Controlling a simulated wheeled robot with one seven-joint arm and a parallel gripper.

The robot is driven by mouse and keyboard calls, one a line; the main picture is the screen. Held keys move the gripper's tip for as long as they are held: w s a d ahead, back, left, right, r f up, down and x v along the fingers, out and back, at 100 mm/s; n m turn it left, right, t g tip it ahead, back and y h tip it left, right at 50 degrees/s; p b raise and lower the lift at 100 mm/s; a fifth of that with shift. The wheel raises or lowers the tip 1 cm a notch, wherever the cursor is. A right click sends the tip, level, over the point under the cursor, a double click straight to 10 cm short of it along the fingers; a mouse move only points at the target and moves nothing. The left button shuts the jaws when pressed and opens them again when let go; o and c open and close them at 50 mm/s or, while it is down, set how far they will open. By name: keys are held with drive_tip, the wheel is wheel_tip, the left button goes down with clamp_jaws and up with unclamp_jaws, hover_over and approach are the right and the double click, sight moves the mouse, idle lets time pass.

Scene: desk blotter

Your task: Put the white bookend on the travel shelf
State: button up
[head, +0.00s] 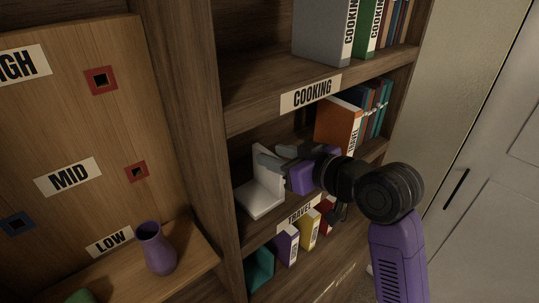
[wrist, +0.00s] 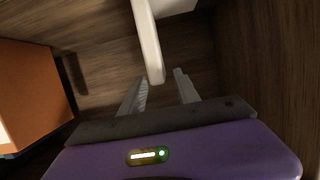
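The white bookend (head: 266,196) stands upright at the left end of the travel shelf (head: 301,208), its flat base seeming to rest on the shelf board. In the wrist view the bookend's upright plate (wrist: 147,40) reaches down between my fingertips, with a visible gap on the right side. My gripper (head: 270,157) is open at the top of the plate; it also shows in the wrist view (wrist: 158,80). Part of the plate's far side is hidden by my fingers in the head view.
An orange travel book (head: 337,125) and several others stand right of my gripper; the orange one shows at left in the wrist view (wrist: 35,95). The cooking shelf (head: 311,92) is above, more books (head: 311,229) below. A purple vase (head: 156,249) stands at left.

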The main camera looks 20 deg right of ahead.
drive_tip(key=b+v, duration=0.1)
drive_tip(key=v, duration=0.8)
drive_tip(key=shift+s, duration=0.25)
drive_tip(key=s+a+f+m+t+h, duration=0.1)
drive_tip(key=s+a+f+m+h, duration=0.15)
drive_tip(key=s+f, duration=0.5)
drive_tip(key=s+a+f+m+h, duration=0.15)
drive_tip(key=s+f+m, duration=0.25)
drive_tip(key=f, duration=0.7)
drive_tip(key=s+f+n, duration=0.1)
drive_tip(key=s+n, duration=0.2)
drive_tip(key=s, duration=1.8)
drive_tip(key=shift+d+f+h, duration=0.25)
drive_tip(key=shift+f+h, duration=0.05)
drive_tip(key=shift+f, duration=0.05)
